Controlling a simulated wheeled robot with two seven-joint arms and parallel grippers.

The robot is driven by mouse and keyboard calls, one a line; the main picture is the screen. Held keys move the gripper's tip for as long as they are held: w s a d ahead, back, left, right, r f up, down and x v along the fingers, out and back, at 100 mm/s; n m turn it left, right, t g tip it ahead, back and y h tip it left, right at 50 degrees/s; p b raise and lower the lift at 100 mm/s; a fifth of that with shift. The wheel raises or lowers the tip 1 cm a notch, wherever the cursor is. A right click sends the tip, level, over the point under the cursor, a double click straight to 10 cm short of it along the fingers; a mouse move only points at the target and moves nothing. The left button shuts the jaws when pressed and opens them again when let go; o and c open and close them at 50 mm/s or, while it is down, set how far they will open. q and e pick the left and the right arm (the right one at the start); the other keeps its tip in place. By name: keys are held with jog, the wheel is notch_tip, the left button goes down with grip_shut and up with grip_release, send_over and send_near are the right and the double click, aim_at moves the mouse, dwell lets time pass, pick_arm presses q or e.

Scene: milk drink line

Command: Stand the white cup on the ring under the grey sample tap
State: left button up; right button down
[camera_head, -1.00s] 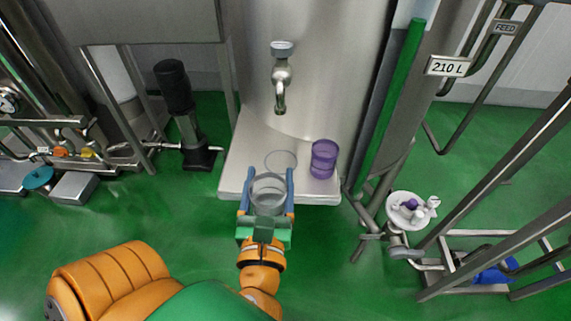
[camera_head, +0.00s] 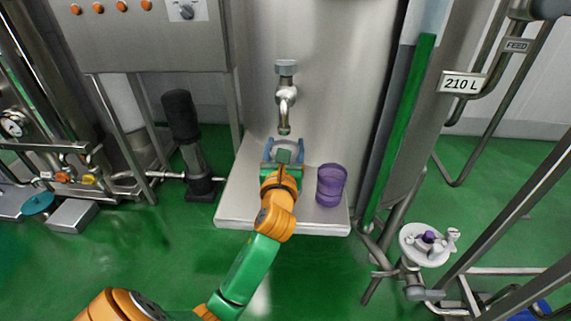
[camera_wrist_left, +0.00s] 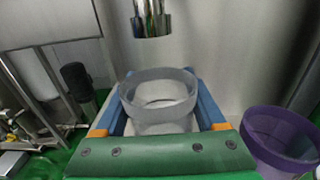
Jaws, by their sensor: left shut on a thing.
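The white cup, pale grey and see-through here, shows in the left wrist view (camera_wrist_left: 160,88) upright between the two blue fingers of my left gripper (camera_wrist_left: 163,92). The gripper is shut on it. In the head view my left gripper (camera_head: 284,148) is over the shelf below the grey sample tap (camera_head: 284,97), and hides most of the cup. In the left wrist view the tap's spout (camera_wrist_left: 152,22) is above and just beyond the cup's rim. The ring on the shelf is hidden behind gripper and cup, so I cannot tell whether the cup touches it. My right gripper is out of view.
A purple cup (camera_head: 331,186) stands on the pale shelf (camera_head: 236,200), close to the right of my left gripper. The steel tank wall (camera_head: 330,60) rises behind the shelf. A black-topped post (camera_head: 181,115) stands to the left, and a green upright (camera_head: 402,130) to the right.

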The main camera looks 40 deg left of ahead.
pick_arm(q)
notch_tip(320, 180, down, 4)
jog(key=shift+s+b, duration=0.1)
jog(key=shift+b, duration=0.75)
jog(key=shift+w+a+f, duration=0.1)
jog(key=shift+w+f, duration=0.05)
jog(key=shift+w, duration=0.05)
jog(key=o, duration=1.3)
jog(key=shift+r, duration=0.2)
jog(key=v, duration=1.2)
jog(key=shift+f, duration=0.1)
